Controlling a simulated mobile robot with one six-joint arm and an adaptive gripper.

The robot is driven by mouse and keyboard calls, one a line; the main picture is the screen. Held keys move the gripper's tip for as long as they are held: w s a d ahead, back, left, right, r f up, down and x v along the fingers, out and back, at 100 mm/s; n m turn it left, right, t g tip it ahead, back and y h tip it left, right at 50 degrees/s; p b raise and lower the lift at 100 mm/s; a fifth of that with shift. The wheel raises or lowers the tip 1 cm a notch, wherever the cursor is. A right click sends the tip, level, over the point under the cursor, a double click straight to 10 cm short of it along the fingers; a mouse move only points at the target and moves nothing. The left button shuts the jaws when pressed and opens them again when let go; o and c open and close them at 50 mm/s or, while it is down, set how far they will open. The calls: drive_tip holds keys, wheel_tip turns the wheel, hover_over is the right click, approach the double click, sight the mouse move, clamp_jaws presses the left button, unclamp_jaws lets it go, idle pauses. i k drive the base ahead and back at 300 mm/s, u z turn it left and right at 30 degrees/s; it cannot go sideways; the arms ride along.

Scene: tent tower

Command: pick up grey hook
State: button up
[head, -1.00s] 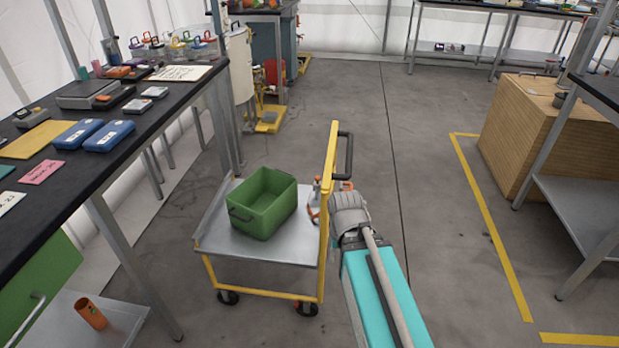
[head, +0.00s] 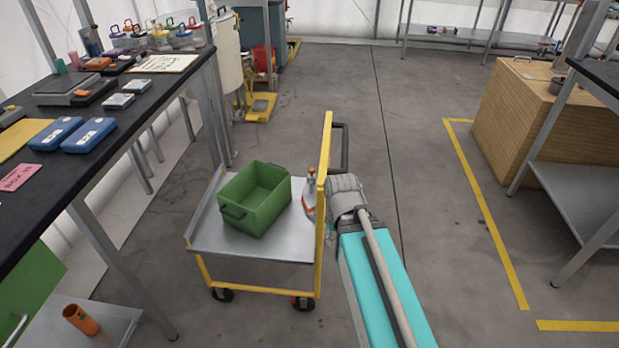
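I cannot make out a grey hook for certain in the head view. My arm reaches forward to a yellow-framed cart (head: 325,150). My gripper (head: 312,190) seems to be at the cart's upright end, where small orange-and-grey parts show left of the yellow post. The post and my wrist hide much of it, so its opening and any contents are unclear. A green bin (head: 256,200) with a dark handle stands on the cart's grey shelf, left of these parts.
A black-topped workbench (head: 110,150) with blue cases (head: 89,135) and other tools runs along the left. A wooden box (head: 530,120) stands at the right behind a yellow floor line (head: 490,225). The grey floor between is clear. An orange cup (head: 83,319) lies on a lower shelf.

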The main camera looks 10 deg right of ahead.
sight(311, 175)
drive_tip(key=k, duration=1.35)
drive_tip(key=u, duration=0.65)
drive_tip(key=i, duration=2.15)
drive_tip(key=z, duration=0.6)
